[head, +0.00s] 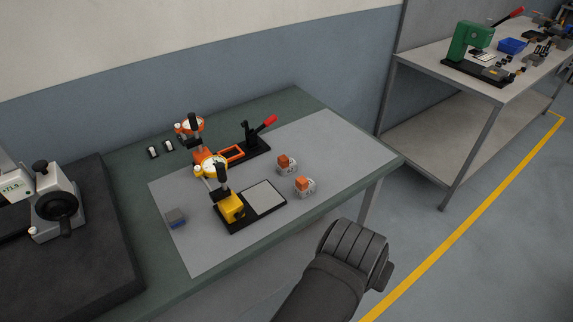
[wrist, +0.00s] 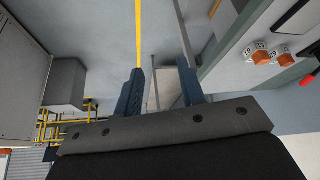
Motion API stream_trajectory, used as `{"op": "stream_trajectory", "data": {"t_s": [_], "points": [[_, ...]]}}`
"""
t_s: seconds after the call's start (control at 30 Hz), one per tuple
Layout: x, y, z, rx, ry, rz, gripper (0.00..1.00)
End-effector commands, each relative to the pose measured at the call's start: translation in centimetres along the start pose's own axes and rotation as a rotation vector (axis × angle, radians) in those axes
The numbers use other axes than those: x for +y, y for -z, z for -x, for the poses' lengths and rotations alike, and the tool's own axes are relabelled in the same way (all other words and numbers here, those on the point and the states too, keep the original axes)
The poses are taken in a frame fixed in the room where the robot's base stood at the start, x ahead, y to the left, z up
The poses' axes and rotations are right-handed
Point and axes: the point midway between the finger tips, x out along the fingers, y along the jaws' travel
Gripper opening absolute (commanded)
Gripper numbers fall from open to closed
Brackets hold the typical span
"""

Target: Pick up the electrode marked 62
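Two electrodes, each an orange copper block on a pale grey holder, stand on the grey mat on the bench. In the head view one electrode (head: 287,165) is farther back and the other electrode (head: 304,187) is nearer the front edge. Their holders carry dark digits, too small to tell which reads 62. Both show at the upper right of the wrist view, one electrode (wrist: 260,54) beside the other electrode (wrist: 284,56). My gripper (wrist: 162,80) is open and empty, with its two blue fingers apart, off to the side of the electrodes. In the head view its fingers are hidden.
Left of the electrodes stand a yellow-based dial gauge (head: 232,205) with a plate, an orange dial gauge (head: 200,150) and a red-handled clamp (head: 258,132). Bare mat (head: 345,150) surrounds the electrodes on the right.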

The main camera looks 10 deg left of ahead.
Motion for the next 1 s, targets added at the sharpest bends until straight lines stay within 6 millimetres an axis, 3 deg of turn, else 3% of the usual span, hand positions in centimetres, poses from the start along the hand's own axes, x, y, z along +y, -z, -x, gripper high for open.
{"op": "stream_trajectory", "data": {"t_s": [0.23,0.37,0.67,0.77,0.83,1.0], "points": [[0.0,0.0,0.0,0.0,0.0,0.0,0.38],[0.0,0.0,0.0,0.0,0.0,0.0,0.62],[0.0,0.3,0.1,0.002,-0.001,-0.005,0.62],[0.2,2.2,0.8,0.015,-0.006,-0.036,0.62],[0.6,4.7,1.6,0.033,-0.013,-0.078,0.62],[2.1,13.1,4.0,0.098,-0.033,-0.227,0.62]]}}
